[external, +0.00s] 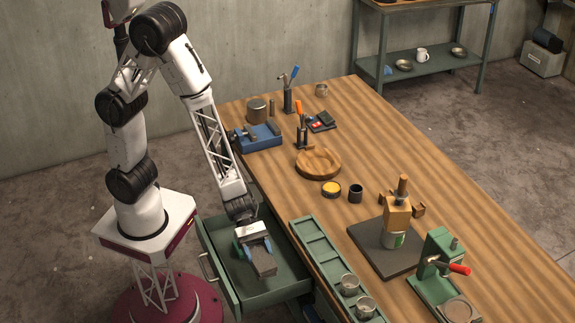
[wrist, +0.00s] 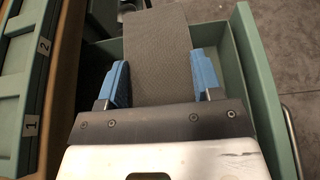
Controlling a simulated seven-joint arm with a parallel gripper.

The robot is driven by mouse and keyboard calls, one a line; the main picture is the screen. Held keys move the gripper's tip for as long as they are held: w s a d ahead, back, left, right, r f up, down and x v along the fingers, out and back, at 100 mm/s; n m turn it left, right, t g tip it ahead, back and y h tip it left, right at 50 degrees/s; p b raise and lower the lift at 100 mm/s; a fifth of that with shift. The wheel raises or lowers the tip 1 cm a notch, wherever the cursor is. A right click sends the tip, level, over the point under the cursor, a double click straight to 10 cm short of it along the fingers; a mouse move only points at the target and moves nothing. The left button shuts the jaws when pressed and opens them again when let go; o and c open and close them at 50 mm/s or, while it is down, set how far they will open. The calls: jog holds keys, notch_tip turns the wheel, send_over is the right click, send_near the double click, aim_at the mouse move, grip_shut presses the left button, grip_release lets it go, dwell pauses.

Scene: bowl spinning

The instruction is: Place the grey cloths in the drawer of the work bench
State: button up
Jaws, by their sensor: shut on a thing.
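The green drawer (external: 288,280) of the work bench is pulled open at the bench's left side. My gripper (external: 257,250) is inside or just above the drawer opening, pointing down, with its blue fingertips on either side of a grey cloth (external: 264,267). In the wrist view the grey cloth (wrist: 157,50) lies flat and long between the two blue fingers (wrist: 160,82), and the drawer's green wall (wrist: 255,75) runs along its right. Another bit of grey shows past the cloth at the top of the wrist view; I cannot tell what it is.
The wooden bench (external: 400,140) stands right of the drawer. A green divided tray (external: 318,250) with metal cups (external: 350,284) lies along its near edge, close to the drawer.

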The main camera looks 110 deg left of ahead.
jog(key=shift+f, duration=0.1)
jog(key=shift+f, duration=2.8)
jog(key=shift+f, duration=2.1)
jog(key=shift+f, duration=0.15)
jog(key=o, duration=0.9)
jog(key=shift+o, duration=0.2)
jog(key=shift+v, duration=6.05)
